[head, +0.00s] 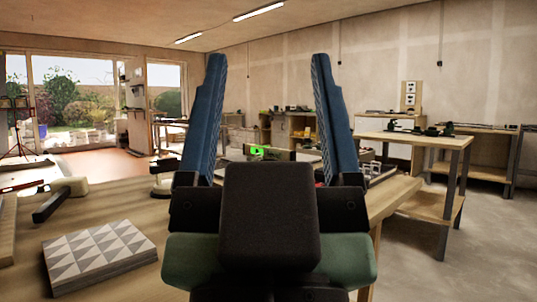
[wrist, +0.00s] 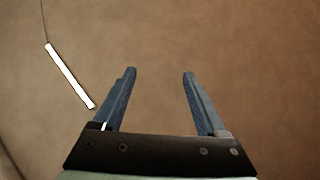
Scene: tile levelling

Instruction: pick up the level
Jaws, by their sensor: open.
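My gripper (head: 268,56) is open and empty, its two blue fingers raised and spread in front of the head camera. In the wrist view my gripper (wrist: 159,72) has nothing between its fingers. A bar-like thing with a bright green patch, probably the level (head: 257,152), shows between the fingers, beyond the gripper. It is small and partly hidden by my gripper, so I cannot tell its full length or exactly what it rests on. The wrist view does not show it.
A wooden table (head: 120,205) spreads at the left, with a stack of triangle-patterned tiles (head: 100,245) and a dark-headed tool, perhaps a mallet (head: 50,205). A workbench (head: 425,138) stands at the right. Concrete floor (head: 490,250) is clear at the lower right.

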